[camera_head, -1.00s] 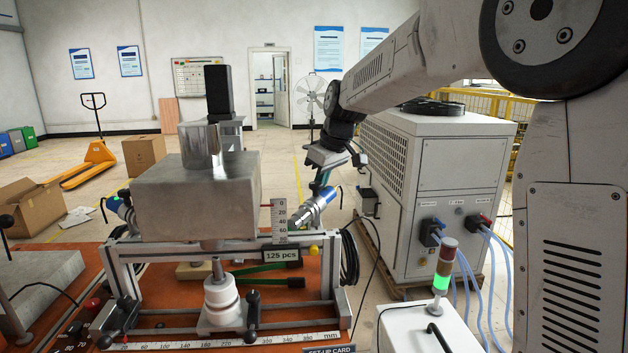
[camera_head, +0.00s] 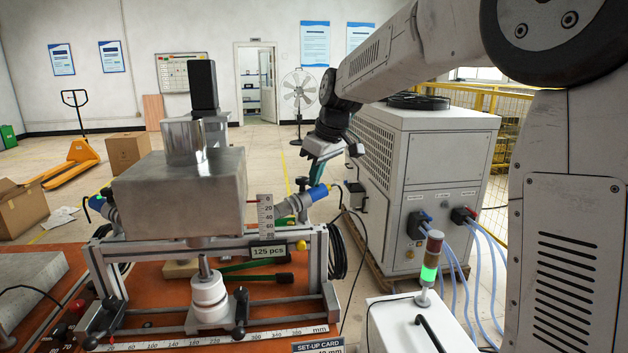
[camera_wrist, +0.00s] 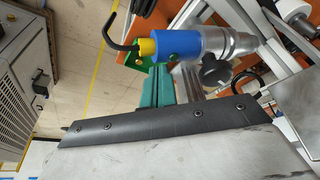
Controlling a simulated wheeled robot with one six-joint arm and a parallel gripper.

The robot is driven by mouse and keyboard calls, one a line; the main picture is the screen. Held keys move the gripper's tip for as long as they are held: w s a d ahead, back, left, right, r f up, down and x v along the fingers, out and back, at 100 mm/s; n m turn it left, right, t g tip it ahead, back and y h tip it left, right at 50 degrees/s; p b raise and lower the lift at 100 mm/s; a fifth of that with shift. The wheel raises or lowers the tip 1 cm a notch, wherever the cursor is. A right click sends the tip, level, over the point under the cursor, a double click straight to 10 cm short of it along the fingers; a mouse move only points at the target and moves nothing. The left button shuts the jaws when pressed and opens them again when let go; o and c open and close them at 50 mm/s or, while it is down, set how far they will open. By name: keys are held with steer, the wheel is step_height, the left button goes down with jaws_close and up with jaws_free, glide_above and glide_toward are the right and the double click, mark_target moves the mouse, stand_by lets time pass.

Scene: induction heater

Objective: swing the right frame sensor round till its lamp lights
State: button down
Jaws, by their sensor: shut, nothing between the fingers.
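The right frame sensor (camera_head: 296,204) is a silver barrel with a blue end, tilted up to the right, on the right side of the metal frame (camera_head: 318,262). In the wrist view the sensor (camera_wrist: 180,44) shows its blue body, yellow cable end, black cable and a black knob (camera_wrist: 214,72) below the barrel. A small green spot shows on the blue body; I cannot tell whether it is a lit lamp. My gripper (camera_head: 317,177), with teal fingers, is shut and empty just above the blue end. In the wrist view its fingertips (camera_wrist: 158,75) lie close to the blue body; contact is unclear.
A steel block (camera_head: 180,195) stands above the frame. Another blue-ended sensor (camera_head: 108,208) is on the left side. A stack light (camera_head: 430,265) glowing green stands on a white box at right. A large white chiller (camera_head: 425,170) stands behind my gripper.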

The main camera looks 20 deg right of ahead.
steer(key=v, duration=0.6)
steer(key=shift+d+r, duration=0.1)
steer(key=s+d+r+n+t+y, duration=0.1)
steer(key=s+d+r+n+y, duration=0.2)
steer(key=s+d, duration=0.65)
steer(key=w+a+f+n, duration=0.5)
steer(key=a+f+n, duration=0.3)
steer(key=f+n, duration=0.1)
steer(key=shift+a+f, duration=0.15)
steer(key=shift+f, duration=0.25)
